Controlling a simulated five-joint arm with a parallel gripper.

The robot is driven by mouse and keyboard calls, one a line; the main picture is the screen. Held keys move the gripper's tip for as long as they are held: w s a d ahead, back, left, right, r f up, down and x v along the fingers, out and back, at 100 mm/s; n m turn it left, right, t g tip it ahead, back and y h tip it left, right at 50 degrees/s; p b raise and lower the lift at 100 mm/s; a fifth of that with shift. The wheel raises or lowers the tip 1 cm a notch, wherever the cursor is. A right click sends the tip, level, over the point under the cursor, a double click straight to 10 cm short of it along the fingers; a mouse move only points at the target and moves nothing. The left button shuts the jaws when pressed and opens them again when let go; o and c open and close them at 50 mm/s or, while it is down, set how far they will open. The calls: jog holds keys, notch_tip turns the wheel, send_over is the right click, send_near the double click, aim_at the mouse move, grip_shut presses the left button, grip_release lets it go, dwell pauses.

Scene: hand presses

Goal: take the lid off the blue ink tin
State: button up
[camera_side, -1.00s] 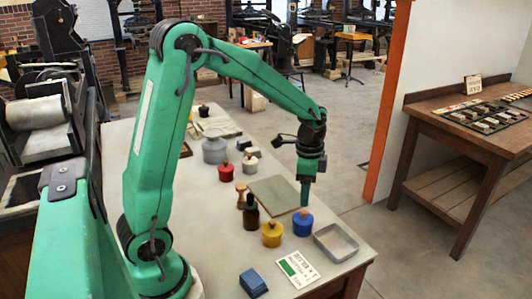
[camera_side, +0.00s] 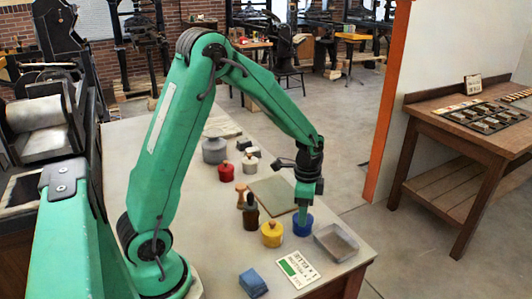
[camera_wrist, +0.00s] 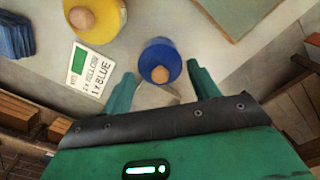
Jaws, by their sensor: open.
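The blue ink tin (camera_side: 303,229) stands on the table near its front right, partly covered by my gripper. From above, the wrist view shows its blue lid (camera_wrist: 160,52) with a round tan knob, and the lid is on. My gripper (camera_side: 302,213) is low over the tin. In the wrist view my gripper (camera_wrist: 161,70) is open and empty, with one green finger on each side of the lid and knob. Gaps show between the fingers and the tin, and the exact height of the fingertips is hard to tell.
A yellow tin (camera_side: 271,235) stands close left of the blue one. A metal tray (camera_side: 335,243) is close on the right. A flat grey-green plate (camera_side: 274,194) lies behind. A card (camera_side: 297,268) and blue cloth (camera_side: 253,283) lie in front. A dark bottle (camera_side: 251,216) stands left.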

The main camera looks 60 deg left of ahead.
jog(key=shift+f, duration=0.35)
grip_shut()
dwell(0.4)
